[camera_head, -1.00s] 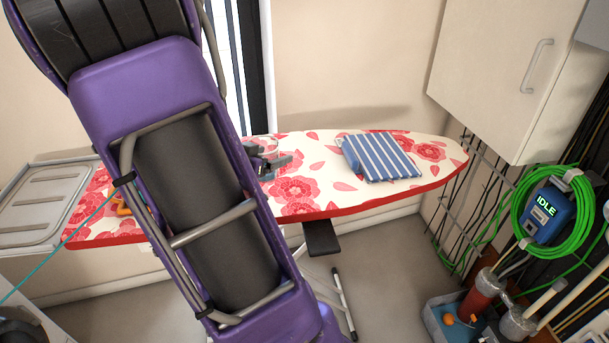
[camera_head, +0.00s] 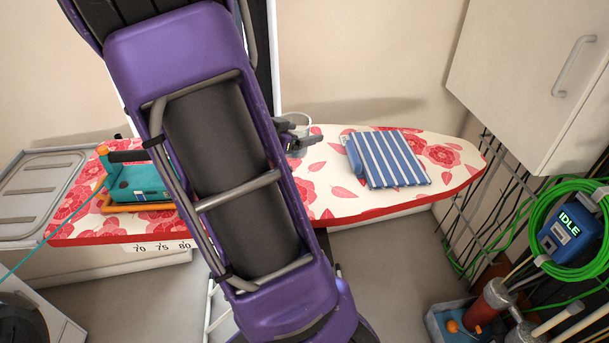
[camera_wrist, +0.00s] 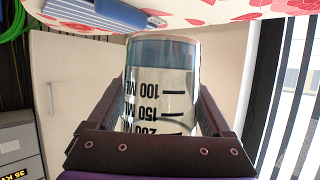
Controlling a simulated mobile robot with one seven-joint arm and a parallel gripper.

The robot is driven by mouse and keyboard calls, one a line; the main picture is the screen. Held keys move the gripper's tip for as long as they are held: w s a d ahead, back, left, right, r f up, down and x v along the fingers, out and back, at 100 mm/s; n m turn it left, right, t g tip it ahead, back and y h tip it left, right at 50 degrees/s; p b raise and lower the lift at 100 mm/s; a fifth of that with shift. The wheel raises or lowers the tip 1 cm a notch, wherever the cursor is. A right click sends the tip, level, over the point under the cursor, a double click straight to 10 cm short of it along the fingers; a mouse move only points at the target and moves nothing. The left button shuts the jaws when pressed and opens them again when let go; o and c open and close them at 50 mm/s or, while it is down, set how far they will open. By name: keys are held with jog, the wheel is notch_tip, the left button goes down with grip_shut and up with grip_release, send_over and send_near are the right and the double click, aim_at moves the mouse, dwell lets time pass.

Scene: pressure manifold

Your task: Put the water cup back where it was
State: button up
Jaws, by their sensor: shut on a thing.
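The water cup (camera_wrist: 162,75) is a clear measuring cup with black marks and a bluish band. It fills the middle of the wrist view, where its numbers appear upside down. My gripper (camera_wrist: 160,105) is shut on it, with one dark finger on each side. In the head view my gripper (camera_head: 299,139) shows by the back middle of the flowered ironing board (camera_head: 330,203), partly hidden by my purple arm. Only a little of the cup shows there. I cannot tell whether the cup touches the board.
A folded blue striped cloth (camera_head: 388,159) lies on the board to the right of my gripper. A teal iron (camera_head: 135,183) stands on an orange rest at the left end. A wall cabinet (camera_head: 535,75) hangs at the right. Board surface between gripper and cloth is bare.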

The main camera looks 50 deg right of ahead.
jog(key=f+b, duration=0.1)
jog(key=f, duration=0.2)
jog(key=f+b, duration=0.1)
jog(key=f, duration=0.2)
jog(key=d+f+b, duration=0.1)
jog(key=f, duration=0.3)
jog(key=shift+w, duration=0.1)
jog(key=shift+f+b, duration=0.1)
jog(key=shift+b, duration=0.2)
jog(key=o, duration=1.4)
